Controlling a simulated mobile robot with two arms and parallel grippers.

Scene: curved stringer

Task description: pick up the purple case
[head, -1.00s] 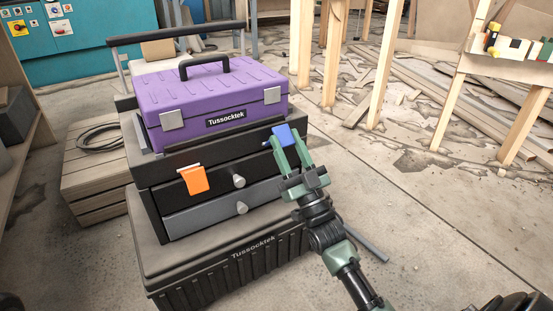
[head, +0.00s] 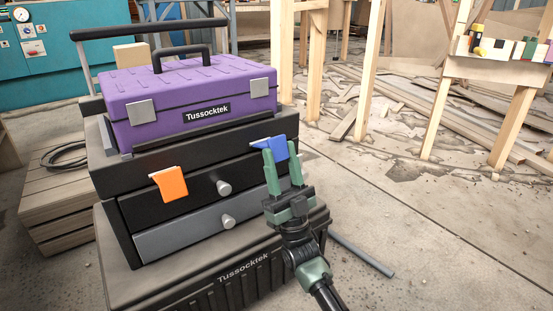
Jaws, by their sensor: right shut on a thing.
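The purple case (head: 165,118) sits on top of a black drawer unit (head: 150,180) in the head view. It has a black top handle (head: 181,50), two grey latches and a "Tussocktek" label. My right gripper (head: 276,160) is in front of the unit's right side, below the case. It is shut on a blue flap (head: 266,144) that hangs over the unit's upper edge. My left gripper is not in view.
The drawer unit stands on a black ribbed chest (head: 243,267). A slatted wooden crate (head: 50,205) with a cable coil is on the left. A grey bar lies on the floor at right. Wooden posts (head: 366,70) stand behind; open floor lies on the right.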

